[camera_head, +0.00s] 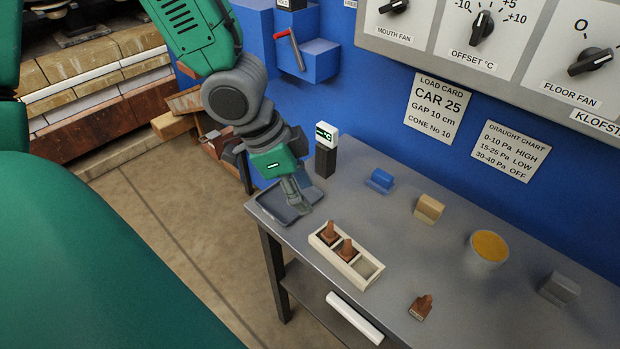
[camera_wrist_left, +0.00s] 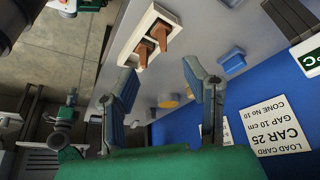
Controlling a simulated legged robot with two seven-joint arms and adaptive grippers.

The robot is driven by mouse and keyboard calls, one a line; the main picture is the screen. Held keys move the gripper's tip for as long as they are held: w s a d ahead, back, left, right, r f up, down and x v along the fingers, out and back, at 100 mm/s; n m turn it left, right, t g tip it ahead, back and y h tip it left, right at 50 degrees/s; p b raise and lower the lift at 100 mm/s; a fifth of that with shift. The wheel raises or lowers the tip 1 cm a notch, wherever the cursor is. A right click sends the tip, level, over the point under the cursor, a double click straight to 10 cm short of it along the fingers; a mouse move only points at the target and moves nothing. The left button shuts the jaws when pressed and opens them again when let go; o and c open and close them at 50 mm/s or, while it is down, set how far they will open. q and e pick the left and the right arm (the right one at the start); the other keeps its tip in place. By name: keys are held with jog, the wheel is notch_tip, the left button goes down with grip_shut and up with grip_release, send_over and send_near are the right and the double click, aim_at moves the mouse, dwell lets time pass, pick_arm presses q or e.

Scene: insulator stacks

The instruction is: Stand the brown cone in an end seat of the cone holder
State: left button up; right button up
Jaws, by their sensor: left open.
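The cream cone holder (camera_head: 371,282) stands on the grey table with three seats in a row. Brown cones stand upright in its far-left end seat (camera_head: 329,231) and its middle seat (camera_head: 347,249); the near-right end seat is empty. A loose brown cone (camera_head: 421,307) is on the table right of the holder, its exact pose unclear. My left gripper (camera_head: 302,208) is over the dark tray, left of the holder. In the left wrist view its fingers (camera_wrist_left: 164,82) are spread and empty, with the holder (camera_wrist_left: 126,55) beyond. An arm, apparently my right, shows small there; its jaws are unclear.
The dark tray (camera_head: 268,208) lies at the table's left corner. A blue block (camera_head: 381,181), a tan block (camera_head: 429,208), a cup with yellow contents (camera_head: 488,250) and a grey block (camera_head: 559,289) stand along the back. A black post with a display (camera_head: 326,150) rises behind my gripper.

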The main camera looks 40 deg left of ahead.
pick_arm(q)
jog(key=s+f+n+y, duration=0.1)
jog(key=s+f+n, duration=0.2)
jog(key=f, duration=0.4)
jog(key=s+f+n+g+y, duration=0.1)
jog(key=s+f+n, duration=0.2)
jog(key=s+f, duration=0.3)
jog(key=s+f+n+g+y, duration=0.1)
jog(key=s+f+n, duration=0.2)
jog(key=f, duration=0.6)
jog(key=shift+s+a+f+n+y, duration=0.3)
jog(key=shift+s+a+f, duration=0.1)
jog(key=shift+s, duration=0.65)
